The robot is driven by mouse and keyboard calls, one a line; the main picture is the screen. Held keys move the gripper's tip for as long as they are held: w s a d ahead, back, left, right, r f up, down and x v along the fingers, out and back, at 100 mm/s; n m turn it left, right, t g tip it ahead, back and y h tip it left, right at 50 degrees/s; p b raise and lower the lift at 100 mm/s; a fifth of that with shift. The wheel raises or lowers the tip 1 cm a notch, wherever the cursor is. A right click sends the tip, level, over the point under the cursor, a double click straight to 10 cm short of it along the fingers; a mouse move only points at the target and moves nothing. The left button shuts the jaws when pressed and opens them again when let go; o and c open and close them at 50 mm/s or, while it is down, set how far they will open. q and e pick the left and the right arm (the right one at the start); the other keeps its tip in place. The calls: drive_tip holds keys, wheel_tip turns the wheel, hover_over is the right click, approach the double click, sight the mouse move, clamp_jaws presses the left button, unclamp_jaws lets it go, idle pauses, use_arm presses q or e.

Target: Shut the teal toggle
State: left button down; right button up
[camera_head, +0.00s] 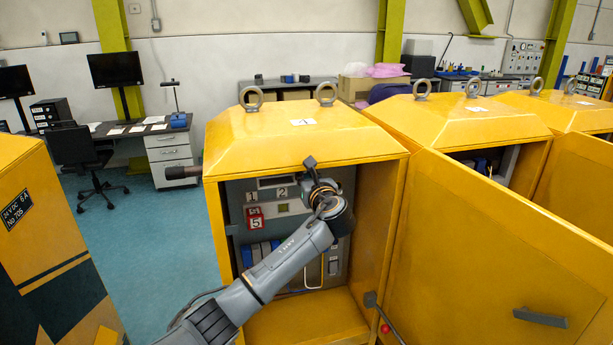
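The teal toggle cannot be made out; my arm covers part of the panel where it may be. The open yellow cabinet (300,140) stands in the middle with a grey panel (235,190) inside. The panel carries a red block marked 5 (255,222), number plates 1 and 2 and a row of blue parts (256,252). My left arm comes in from the lower left and reaches into the cabinet opening. My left gripper (314,172) is in front of the panel's upper part, small and partly hidden by its wrist. My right gripper is out of view.
The cabinet's open yellow door (490,250) fills the right, with a dark handle (540,317). A dark lever (371,300) is at the cabinet's lower right edge. Another yellow cabinet (45,240) stands close at left. More cabinets (560,108) stand at right. Free floor (145,240) shows at left.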

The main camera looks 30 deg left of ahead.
use_arm(q)
drive_tip(key=shift+a+r+g+h, duration=0.1)
drive_tip(key=shift+r+g+h, duration=0.15)
drive_tip(key=shift+g+h, duration=0.05)
drive_tip(key=c, duration=1.2)
unclamp_jaws()
drive_tip(key=shift+w, duration=0.1)
drive_tip(key=shift+s+d, duration=0.2)
drive_tip(key=shift+d, duration=0.05)
drive_tip(key=v, duration=1.1)
drive_tip(key=shift+d, duration=0.15)
drive_tip(key=shift+s, duration=0.1)
